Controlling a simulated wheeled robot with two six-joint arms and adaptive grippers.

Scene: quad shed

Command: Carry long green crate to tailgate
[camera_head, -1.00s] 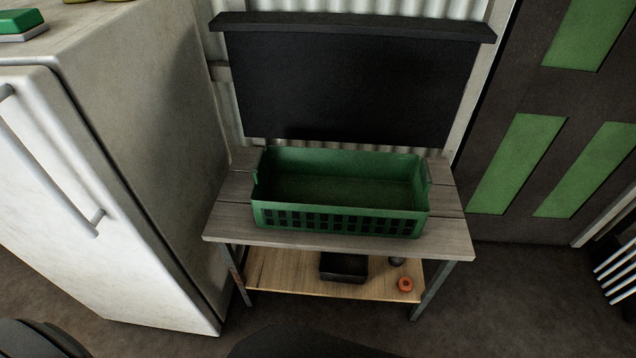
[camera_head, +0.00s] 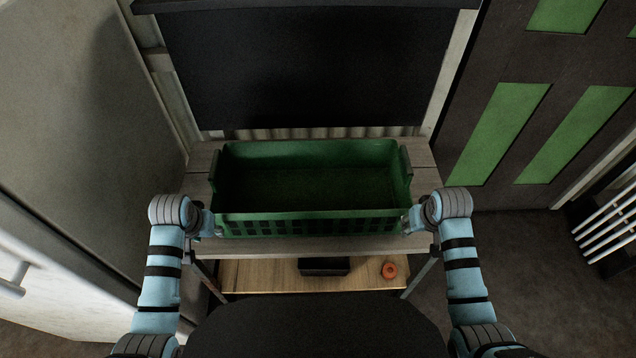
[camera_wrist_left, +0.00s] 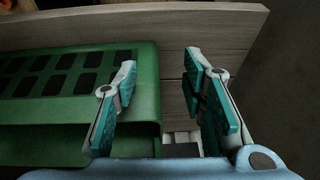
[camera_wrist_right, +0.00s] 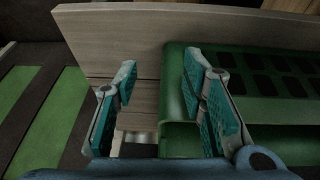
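The long green crate (camera_head: 310,224), empty with a slotted front wall, sits upright on the grey wooden bench top (camera_head: 300,249). My left gripper (camera_head: 211,223) is at its left end. In the left wrist view the gripper (camera_wrist_left: 161,72) is open, one finger over the crate (camera_wrist_left: 148,80) and the other outside it. My right gripper (camera_head: 409,222) is at the right end. In the right wrist view the gripper (camera_wrist_right: 162,72) is open too, its fingers on either side of the crate's end (camera_wrist_right: 172,85). Contact cannot be told. No tailgate is in view.
A white fridge (camera_head: 75,110) stands close on the left. A black panel (camera_head: 310,70) rises behind the bench. The lower shelf (camera_head: 260,275) holds a black tray (camera_head: 324,266) and an orange ring (camera_head: 389,270). A dark door with green panels (camera_head: 505,130) is at right.

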